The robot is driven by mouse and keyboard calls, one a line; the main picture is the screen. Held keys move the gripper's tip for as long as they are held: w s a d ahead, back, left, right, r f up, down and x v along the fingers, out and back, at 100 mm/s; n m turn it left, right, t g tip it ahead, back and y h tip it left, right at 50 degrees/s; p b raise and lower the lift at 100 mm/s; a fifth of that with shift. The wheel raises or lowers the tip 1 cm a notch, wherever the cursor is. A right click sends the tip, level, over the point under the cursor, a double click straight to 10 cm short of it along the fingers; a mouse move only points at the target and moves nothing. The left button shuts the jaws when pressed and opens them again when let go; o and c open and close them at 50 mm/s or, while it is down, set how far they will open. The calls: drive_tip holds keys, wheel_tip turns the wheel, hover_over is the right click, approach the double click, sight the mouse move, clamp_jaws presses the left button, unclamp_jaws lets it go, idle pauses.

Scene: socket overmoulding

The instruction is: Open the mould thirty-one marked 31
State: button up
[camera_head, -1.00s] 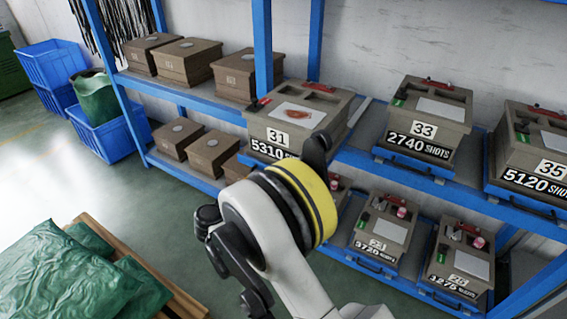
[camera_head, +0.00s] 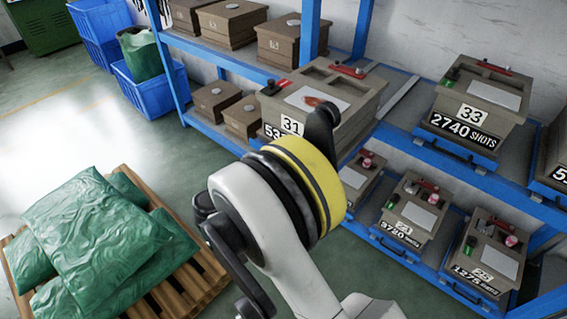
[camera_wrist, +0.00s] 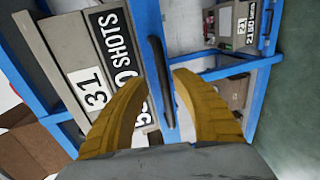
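Mould thirty-one (camera_head: 345,92), a brown-grey box with a white "31" label, stands on the upper blue shelf. A red bar, a green piece and a paper with an orange-red mark are on its top. Its label and shots plate are partly hidden by my arm. In the wrist view, the mould (camera_wrist: 60,50) is at the left, its label turned sideways. A dark handle bar (camera_wrist: 157,65) stands out from the blue shelf edge. My gripper (camera_wrist: 160,82) is open, its yellow fingers on either side of the handle. I cannot tell whether they touch it. The head view hides the fingers.
Mould 33 (camera_head: 480,95) stands right of mould 31. Smaller moulds (camera_head: 415,213) sit on the lower shelf. Brown boxes (camera_head: 232,22) fill the left shelves. Green sacks (camera_head: 100,235) lie on a wooden pallet (camera_head: 197,277) at the lower left. Blue bins (camera_head: 150,95) stand behind.

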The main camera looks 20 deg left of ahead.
drive_tip(key=v, duration=1)
drive_tip(key=shift+s, duration=0.1)
